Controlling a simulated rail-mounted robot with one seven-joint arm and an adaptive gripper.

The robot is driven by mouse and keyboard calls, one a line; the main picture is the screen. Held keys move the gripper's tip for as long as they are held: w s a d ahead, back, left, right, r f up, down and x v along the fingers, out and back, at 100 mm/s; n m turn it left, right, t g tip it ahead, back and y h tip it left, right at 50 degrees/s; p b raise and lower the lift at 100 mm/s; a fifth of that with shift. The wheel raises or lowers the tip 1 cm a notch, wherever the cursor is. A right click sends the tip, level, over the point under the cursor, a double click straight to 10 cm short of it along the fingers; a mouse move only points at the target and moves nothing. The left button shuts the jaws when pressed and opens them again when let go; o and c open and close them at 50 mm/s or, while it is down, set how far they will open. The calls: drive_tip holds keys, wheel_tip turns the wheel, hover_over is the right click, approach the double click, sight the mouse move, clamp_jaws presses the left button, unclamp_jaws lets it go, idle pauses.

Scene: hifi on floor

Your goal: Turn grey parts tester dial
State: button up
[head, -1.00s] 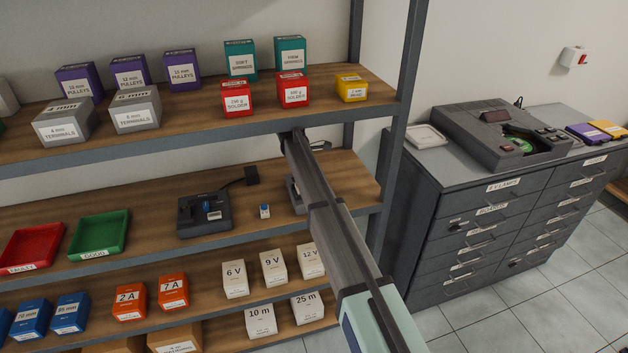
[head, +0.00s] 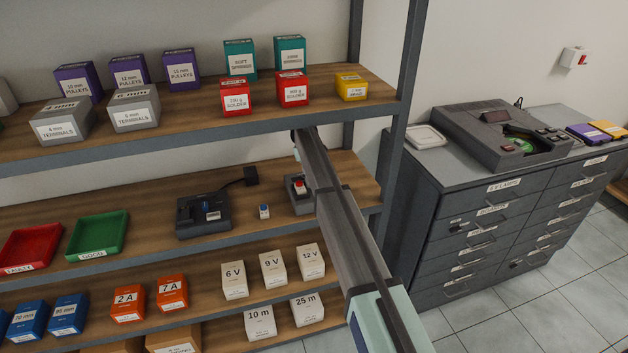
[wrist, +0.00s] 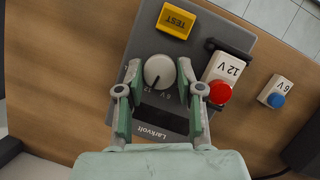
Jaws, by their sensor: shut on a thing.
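The grey parts tester, labelled Larkvolt, shows in the wrist view (wrist: 206,60); in the head view my arm hides much of it (head: 290,193). Its round pale grey dial (wrist: 159,71) carries a dark pointer line towards the label side, with small markings partly hidden. My gripper (wrist: 159,72) is shut on the dial, a green-padded finger at either side. A yellow TEST button (wrist: 176,21) sits beyond the dial. A white 12 V part with a red end (wrist: 228,72) lies in the tester at the right. The dark display strip is below the dial.
A white 6 V part with a blue end (wrist: 278,91) lies on the wooden shelf beside the tester. In the head view, a dark device (head: 204,214), a green tray (head: 98,255) and a red tray (head: 30,264) stand farther left. A shelf with boxes (head: 200,117) runs above.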

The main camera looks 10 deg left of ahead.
drive_tip(key=shift+m, duration=0.5)
drive_tip(key=o, duration=0.9)
drive_tip(key=shift+c, duration=0.2)
